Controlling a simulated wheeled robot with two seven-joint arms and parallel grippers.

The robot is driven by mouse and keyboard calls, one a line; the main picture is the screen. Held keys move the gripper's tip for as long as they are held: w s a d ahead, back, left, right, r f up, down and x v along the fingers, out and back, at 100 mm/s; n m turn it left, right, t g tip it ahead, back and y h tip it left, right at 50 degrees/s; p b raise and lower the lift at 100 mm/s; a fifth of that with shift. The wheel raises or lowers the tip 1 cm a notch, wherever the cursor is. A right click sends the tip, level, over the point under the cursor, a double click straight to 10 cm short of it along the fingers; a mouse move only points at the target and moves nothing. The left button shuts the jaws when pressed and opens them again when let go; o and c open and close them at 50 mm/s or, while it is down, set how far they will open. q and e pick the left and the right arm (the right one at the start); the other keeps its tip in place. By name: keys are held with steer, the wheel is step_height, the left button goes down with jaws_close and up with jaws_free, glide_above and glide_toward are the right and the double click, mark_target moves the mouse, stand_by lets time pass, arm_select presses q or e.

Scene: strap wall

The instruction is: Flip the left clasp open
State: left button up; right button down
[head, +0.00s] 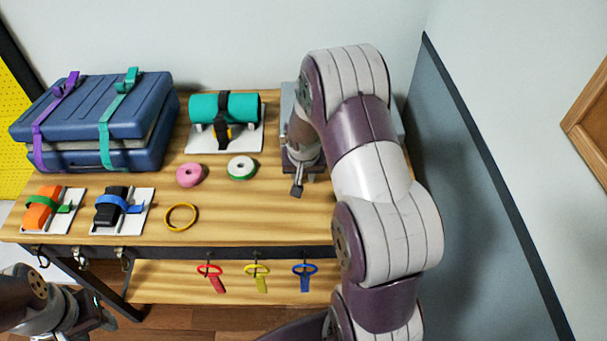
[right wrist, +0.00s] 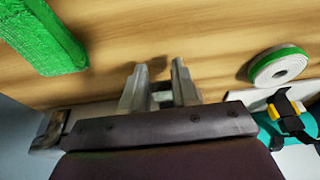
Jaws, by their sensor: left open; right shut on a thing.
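A blue case (head: 141,105) stands at the back left of the bench. A purple strap (head: 38,140) runs over its left part, with a purple clasp (head: 66,84) on top. A teal strap (head: 105,135) with its own clasp (head: 128,79) crosses the right part. I cannot tell whether the purple clasp is flat or raised. My left gripper (head: 103,318) is low at the bottom left, open, below the bench top and away from the case. My right gripper (head: 297,190) is over the bench's right part. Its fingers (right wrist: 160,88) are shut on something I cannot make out.
A teal roll (head: 225,107) on a white board, a pink roll (head: 190,175), a green-white roll (head: 241,168) and a yellow ring (head: 181,217) lie mid-bench. Strapped orange (head: 41,211) and black (head: 111,205) blocks are at front left. A green block (right wrist: 45,38) shows in the wrist view.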

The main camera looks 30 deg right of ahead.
steer(key=shift+s+a+f, duration=0.15)
steer(key=shift+s+f, duration=0.25)
steer(key=shift+f, duration=0.15)
steer(key=c, duration=0.8)
jaws_free()
steer(key=shift+w, duration=0.1)
steer(key=shift+c, duration=0.2)
steer(key=shift+w+r, duration=0.15)
steer(key=shift+r, duration=0.1)
steer(key=v, duration=1.2)
steer(key=shift+r, duration=0.25)
